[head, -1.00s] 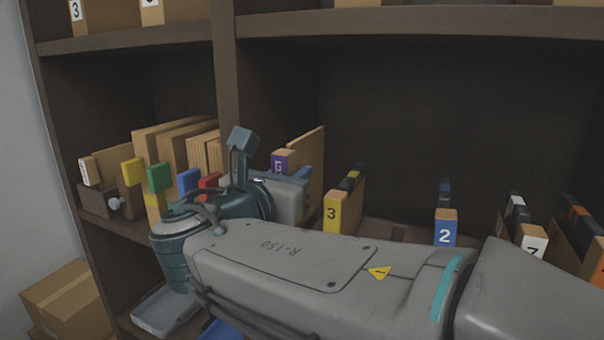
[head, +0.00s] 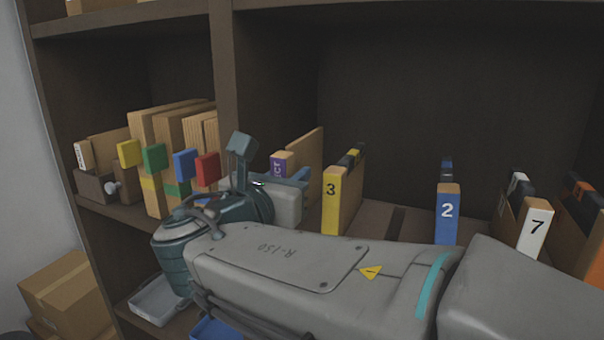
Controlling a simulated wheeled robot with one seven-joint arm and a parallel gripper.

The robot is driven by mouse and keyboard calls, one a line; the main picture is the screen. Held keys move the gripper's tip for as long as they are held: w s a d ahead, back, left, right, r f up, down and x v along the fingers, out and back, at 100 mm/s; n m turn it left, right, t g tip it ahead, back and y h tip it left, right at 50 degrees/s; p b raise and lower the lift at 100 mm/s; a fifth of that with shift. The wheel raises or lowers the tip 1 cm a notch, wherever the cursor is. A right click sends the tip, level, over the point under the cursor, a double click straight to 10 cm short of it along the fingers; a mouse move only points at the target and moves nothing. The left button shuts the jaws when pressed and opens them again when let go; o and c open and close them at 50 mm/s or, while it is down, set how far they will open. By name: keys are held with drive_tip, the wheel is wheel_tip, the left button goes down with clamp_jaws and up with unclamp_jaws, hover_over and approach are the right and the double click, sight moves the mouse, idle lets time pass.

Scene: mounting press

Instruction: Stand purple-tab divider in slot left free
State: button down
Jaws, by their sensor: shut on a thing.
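The purple-tab divider (head: 306,164) is a thin tan board, upright, with a lettered purple tab (head: 281,165) facing me. My gripper (head: 300,178) is shut on it, left of the yellow number 3 divider (head: 334,200). My grey housing hides its lower part, so I cannot tell if it touches the shelf. A dark empty slot (head: 396,222) shows in the shelf base between the number 3 divider and the blue number 2 divider (head: 447,213).
A white number 7 divider (head: 535,228) and an orange one (head: 594,250) stand at right. A shelf post (head: 228,75) separates the left bay, where colour-tabbed boards (head: 165,150) stand. A cardboard box (head: 65,293) sits at lower left.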

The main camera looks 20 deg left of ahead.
idle(0.3)
drive_tip(key=shift+f+b, duration=1.3)
drive_tip(key=shift+f, duration=0.7)
drive_tip(key=c, duration=1.1)
unclamp_jaws()
drive_tip(key=s, duration=0.4)
drive_tip(key=s+b, duration=0.1)
drive_tip(key=s, duration=0.4)
drive_tip(key=s+a+b, duration=0.1)
drive_tip(key=s, duration=0.4)
drive_tip(key=shift+a, duration=0.1)
